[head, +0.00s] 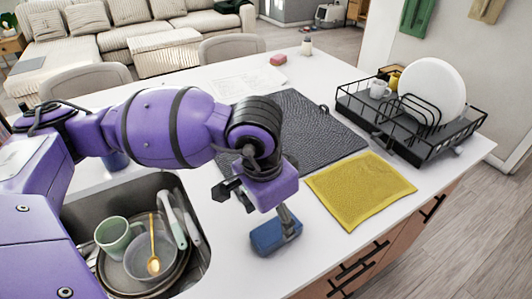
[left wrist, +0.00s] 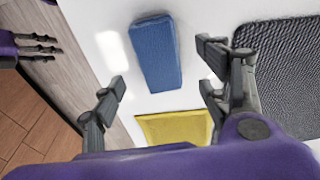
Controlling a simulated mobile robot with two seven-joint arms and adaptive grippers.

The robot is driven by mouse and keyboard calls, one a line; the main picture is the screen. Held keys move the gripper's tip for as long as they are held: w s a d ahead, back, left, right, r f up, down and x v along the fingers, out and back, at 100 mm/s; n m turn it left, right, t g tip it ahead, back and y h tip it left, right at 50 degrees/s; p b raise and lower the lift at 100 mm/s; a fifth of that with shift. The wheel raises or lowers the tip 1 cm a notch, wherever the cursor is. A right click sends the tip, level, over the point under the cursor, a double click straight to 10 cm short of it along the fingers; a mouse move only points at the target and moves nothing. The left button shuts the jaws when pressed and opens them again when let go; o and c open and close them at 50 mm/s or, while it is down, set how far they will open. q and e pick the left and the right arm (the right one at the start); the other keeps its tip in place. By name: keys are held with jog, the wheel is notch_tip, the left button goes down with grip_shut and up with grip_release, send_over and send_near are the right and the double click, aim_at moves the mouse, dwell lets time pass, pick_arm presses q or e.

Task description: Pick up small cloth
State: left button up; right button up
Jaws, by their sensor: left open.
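The yellow cloth (head: 360,190) lies flat on the white counter, right of my left gripper (head: 258,208) in the head view. Its edge also shows in the left wrist view (left wrist: 175,128). A blue sponge-like block (head: 270,238) lies on the counter by my left gripper. In the left wrist view the block (left wrist: 157,55) is just beyond the fingertips, between their lines. My left gripper (left wrist: 163,90) is open and empty. Grey fingers, seemingly of my right gripper (left wrist: 35,45), show at the upper left there; their opening is unclear.
A dark textured mat (head: 300,130) lies behind the yellow cloth. A black dish rack (head: 430,140) with a white plate (head: 432,88) stands at the right. The sink (head: 85,215) at the left holds dishes. A pink sponge (head: 278,59) lies at the back.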

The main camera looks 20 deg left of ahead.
aim_at(276, 227)
pick_arm(q)
jog(key=f, duration=0.4)
jog(key=w+f+p, duration=0.1)
jog(key=f, duration=0.1)
jog(key=shift+d+f, duration=0.15)
jog(key=shift+d, duration=0.15)
jog(key=shift+c, duration=0.5)
jog(key=c, duration=1.1)
